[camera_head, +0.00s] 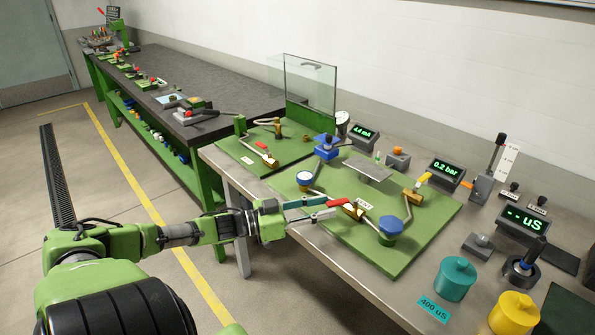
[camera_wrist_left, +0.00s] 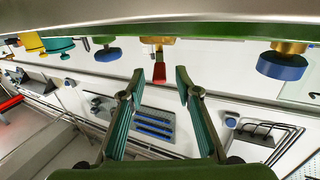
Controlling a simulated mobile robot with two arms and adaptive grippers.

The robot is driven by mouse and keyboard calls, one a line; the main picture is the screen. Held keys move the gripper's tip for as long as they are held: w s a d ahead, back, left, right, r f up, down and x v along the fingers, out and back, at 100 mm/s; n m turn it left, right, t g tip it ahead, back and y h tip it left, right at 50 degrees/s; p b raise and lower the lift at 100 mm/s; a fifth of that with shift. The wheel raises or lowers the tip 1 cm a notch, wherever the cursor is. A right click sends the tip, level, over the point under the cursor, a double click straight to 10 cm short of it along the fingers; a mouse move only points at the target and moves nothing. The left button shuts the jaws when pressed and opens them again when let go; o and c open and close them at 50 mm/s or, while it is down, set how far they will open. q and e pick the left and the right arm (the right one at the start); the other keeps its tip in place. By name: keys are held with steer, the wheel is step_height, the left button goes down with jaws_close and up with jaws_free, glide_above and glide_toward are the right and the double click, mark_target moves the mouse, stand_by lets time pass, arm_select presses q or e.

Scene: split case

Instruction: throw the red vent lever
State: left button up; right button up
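The red vent lever (camera_head: 340,201) sits on a brass valve (camera_head: 354,210) on the front green panel, beside a white label that seems to read VENT. My left gripper (camera_head: 330,207) reaches in from the left, with its fingertips close to the lever's free end. In the left wrist view the two fingers (camera_wrist_left: 158,80) are apart with nothing clamped between them. The red lever (camera_wrist_left: 159,73) shows in line with the gap, around the fingertips. I cannot tell whether a finger touches it. My right gripper is not in view.
Another red lever (camera_head: 262,147) is on the rear green panel. Teal (camera_head: 455,278) and yellow (camera_head: 514,314) containers stand at the right. The floor in front is clear.

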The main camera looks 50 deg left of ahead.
arm_select(q)
steer(key=v, duration=0.6)
steer(key=shift+s, duration=0.35)
steer(key=shift+a, duration=0.1)
